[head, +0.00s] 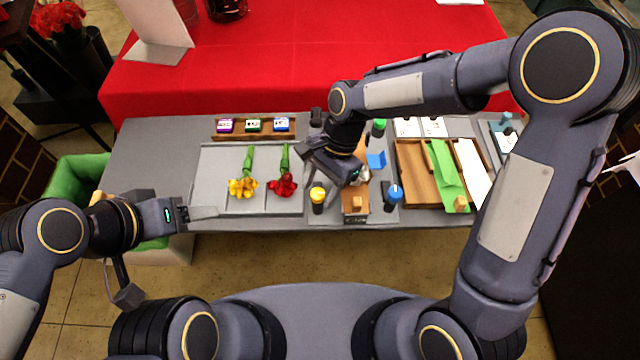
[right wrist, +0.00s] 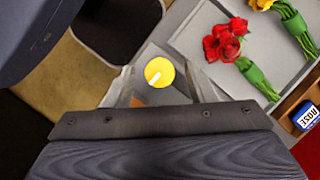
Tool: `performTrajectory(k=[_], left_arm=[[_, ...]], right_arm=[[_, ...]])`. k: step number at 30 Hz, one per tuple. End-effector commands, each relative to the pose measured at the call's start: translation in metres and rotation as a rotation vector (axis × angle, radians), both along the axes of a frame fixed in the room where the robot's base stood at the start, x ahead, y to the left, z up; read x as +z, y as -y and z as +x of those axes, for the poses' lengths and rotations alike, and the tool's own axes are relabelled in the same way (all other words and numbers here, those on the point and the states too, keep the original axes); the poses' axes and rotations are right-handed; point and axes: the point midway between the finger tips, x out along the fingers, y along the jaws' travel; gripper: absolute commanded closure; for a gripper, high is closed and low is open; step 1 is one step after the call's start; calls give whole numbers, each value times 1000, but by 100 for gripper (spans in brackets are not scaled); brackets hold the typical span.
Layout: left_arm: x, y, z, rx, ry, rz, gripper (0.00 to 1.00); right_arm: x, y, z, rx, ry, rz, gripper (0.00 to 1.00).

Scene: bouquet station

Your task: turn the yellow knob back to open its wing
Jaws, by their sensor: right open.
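The yellow knob (head: 318,194) stands upright on a dark base at the front left of the fixture plate. In the right wrist view the round yellow knob (right wrist: 159,72), with a pale mark on top, appears between my right gripper's open fingers (right wrist: 160,90), with a gap on each side. In the head view my right gripper (head: 338,176) is over the fixture, just right of and behind the knob. Contact cannot be told. The yellow knob's wing cannot be made out; the gripper covers part of the fixture. My left gripper (head: 205,212) is at the table's front left, away from the knob.
A blue knob (head: 394,194) and a green knob (head: 378,128) stand on the fixture, near a blue piece (head: 376,160). Yellow flowers (head: 242,188) and red flowers (head: 283,185) lie on the grey tray left of the yellow knob. A wooden tray (head: 415,180) is at right.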

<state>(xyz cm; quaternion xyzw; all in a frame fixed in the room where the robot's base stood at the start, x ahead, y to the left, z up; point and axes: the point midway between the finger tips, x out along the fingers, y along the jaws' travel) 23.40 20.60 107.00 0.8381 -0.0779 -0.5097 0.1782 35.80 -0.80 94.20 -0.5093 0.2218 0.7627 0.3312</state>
Motion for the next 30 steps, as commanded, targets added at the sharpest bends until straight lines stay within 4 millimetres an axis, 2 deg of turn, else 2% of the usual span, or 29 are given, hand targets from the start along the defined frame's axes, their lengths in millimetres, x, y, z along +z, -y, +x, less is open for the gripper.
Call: performTrajectory(k=[8,19,30], left_arm=[[0,0,0,0,0,0,36],[0,0,0,0,0,0,36],[3,0,0,0,0,0,36]], right_arm=[[-3,-1,-1,0,1,1,50],[-2,-1,-1,0,1,1,94],[-2,-1,0,72,0,1,94]])
